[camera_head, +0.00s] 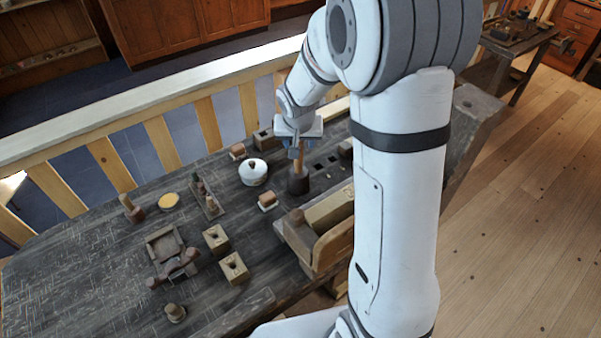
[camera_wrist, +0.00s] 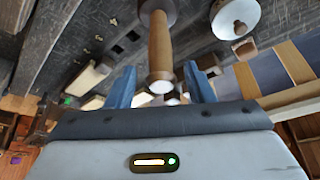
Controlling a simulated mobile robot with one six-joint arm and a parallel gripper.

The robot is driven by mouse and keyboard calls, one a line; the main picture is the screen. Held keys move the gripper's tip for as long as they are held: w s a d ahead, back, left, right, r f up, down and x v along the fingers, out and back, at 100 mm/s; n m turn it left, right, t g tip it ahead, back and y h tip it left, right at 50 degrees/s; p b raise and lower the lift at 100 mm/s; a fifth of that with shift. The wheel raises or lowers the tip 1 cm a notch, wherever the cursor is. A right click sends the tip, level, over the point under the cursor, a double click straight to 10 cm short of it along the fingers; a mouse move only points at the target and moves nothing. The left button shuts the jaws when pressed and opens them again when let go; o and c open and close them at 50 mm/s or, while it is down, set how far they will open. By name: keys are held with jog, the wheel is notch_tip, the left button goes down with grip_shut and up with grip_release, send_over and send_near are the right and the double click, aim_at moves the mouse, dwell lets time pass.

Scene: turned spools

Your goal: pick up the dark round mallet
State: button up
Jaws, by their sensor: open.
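The dark round mallet (camera_head: 298,185) stands head down on the dark workbench, its light wooden handle pointing up, in the head view. In the wrist view its handle (camera_wrist: 160,45) runs down the picture toward my gripper, with the pale handle end nearest me. My gripper (camera_head: 297,150) is just above and around the top of the handle in the head view. In the wrist view the two blue fingers of my gripper (camera_wrist: 161,88) stand apart, one on each side of the handle end, with gaps showing between. The mallet's head is partly cut off at the top there.
A white lidded pot (camera_head: 253,172) stands close left of the mallet. A small wooden block (camera_head: 267,201) lies nearby, and a large wooden vise (camera_head: 320,225) is at the front right. Several blocks and tools lie farther left. A slatted railing (camera_head: 160,140) runs behind the bench (camera_head: 90,250).

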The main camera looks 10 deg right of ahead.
aim_at(299, 166)
jog(key=shift+x, duration=2)
jog(key=shift+a, duration=0.1)
grip_shut()
